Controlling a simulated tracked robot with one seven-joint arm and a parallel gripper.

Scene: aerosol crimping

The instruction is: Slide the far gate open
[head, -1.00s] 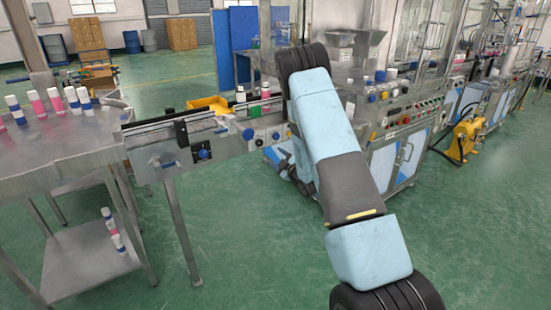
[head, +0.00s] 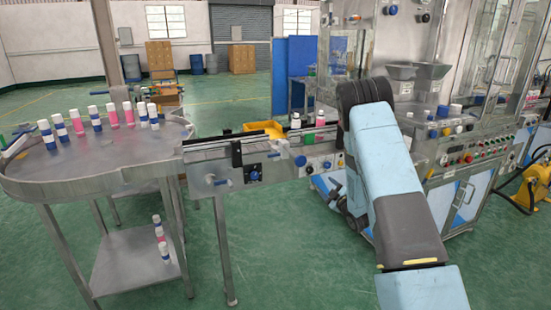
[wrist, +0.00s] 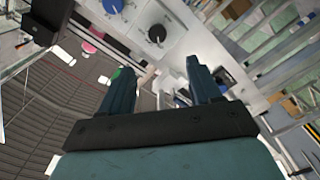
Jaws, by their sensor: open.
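In the head view, a metal conveyor (head: 205,160) runs from the round table toward the machine. A black upright block (head: 237,155) stands at its near side, with a blue knob (head: 255,173) beside it. I cannot tell which part is the far gate. In the wrist view, my gripper (wrist: 158,75) is open, with nothing visible between its fingers. A black knob (wrist: 157,33) and a blue knob (wrist: 113,5) on a pale panel show beyond the fingertips. In the head view my arm hides part of the conveyor's machine end, and the fingers are not clear.
A round metal table (head: 95,165) at left holds several white, blue and pink bottles. A yellow tray (head: 263,128) sits behind the conveyor. The machine cabinet (head: 465,195) with its buttons stands at right. Green floor is open in front.

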